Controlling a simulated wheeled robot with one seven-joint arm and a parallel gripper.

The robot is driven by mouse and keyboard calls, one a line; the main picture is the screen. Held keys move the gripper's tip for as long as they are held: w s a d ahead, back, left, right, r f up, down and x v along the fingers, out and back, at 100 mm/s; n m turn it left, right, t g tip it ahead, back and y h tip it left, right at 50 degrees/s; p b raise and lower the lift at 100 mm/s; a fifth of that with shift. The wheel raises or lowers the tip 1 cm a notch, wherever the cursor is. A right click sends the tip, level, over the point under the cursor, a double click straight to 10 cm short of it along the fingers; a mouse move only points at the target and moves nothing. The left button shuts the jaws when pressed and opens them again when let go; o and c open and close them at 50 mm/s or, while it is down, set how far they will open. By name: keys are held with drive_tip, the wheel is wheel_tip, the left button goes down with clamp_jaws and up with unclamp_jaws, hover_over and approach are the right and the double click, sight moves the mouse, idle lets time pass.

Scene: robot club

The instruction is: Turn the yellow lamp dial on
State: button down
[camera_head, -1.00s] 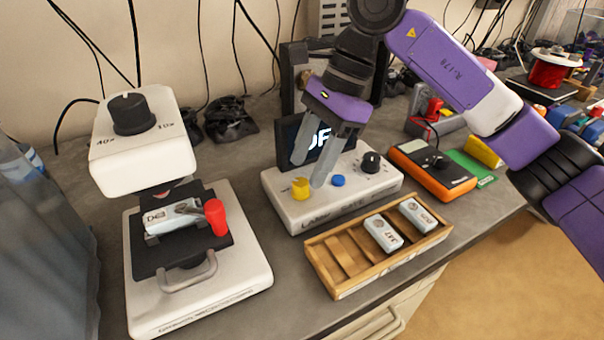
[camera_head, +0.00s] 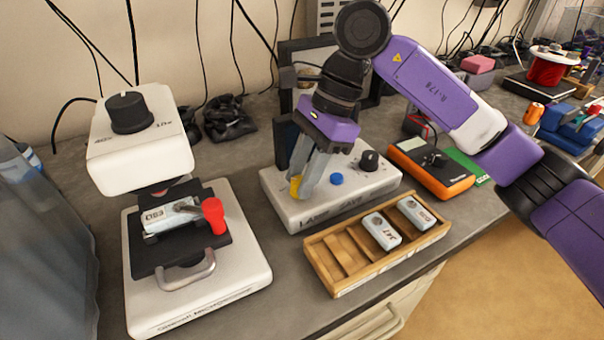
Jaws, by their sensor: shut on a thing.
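The yellow dial (camera_head: 295,186) sits at the left of the top face of a white control box (camera_head: 330,203). My gripper (camera_head: 303,192) reaches down from above, and its grey fingers are shut on the yellow dial, hiding part of it. A blue button (camera_head: 336,179) and a black knob (camera_head: 369,160) are on the same box, to the right of my fingers.
A white microscope-like device (camera_head: 150,200) with a red knob (camera_head: 213,213) stands at left. A wooden tray (camera_head: 345,288) with two labelled blocks lies in front of the box. An orange meter (camera_head: 448,184) is at right. Bare grey bench lies between device and box.

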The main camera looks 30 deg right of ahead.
drive_tip(key=shift+f+m+b, duration=0.1)
drive_tip(key=shift+m+b, duration=0.2)
drive_tip(key=shift+b, duration=0.05)
drive_tip(key=m+t+b, duration=0.1)
drive_tip(key=m+b, duration=0.1)
drive_tip(key=b, duration=0.1)
drive_tip(key=shift+s+f+m, duration=0.1)
drive_tip(key=shift+f+m, duration=0.05)
drive_tip(key=shift+m, duration=0.15)
drive_tip(key=m+t+b, duration=0.1)
drive_tip(key=m+b, duration=0.2)
drive_tip(key=m+t+h+b, duration=0.1)
drive_tip(key=m+b, duration=0.2)
drive_tip(key=shift+s, duration=0.15)
drive_tip(key=m+h+b, duration=0.1)
drive_tip(key=m+b, duration=0.1)
drive_tip(key=m+t+h+b, duration=0.1)
drive_tip(key=m+b, duration=0.1)
drive_tip(key=shift+a+m, duration=0.2)
drive_tip(key=shift+m, duration=0.2)
drive_tip(key=m+h+b, duration=0.1)
drive_tip(key=m+b, duration=0.2)
drive_tip(key=shift+a+m+b, duration=0.1)
drive_tip(key=shift+m+b, duration=0.3)
drive_tip(key=shift+s+r, duration=0.1)
drive_tip(key=shift+r, duration=0.1)
drive_tip(key=c, duration=1.1)
unclamp_jaws()
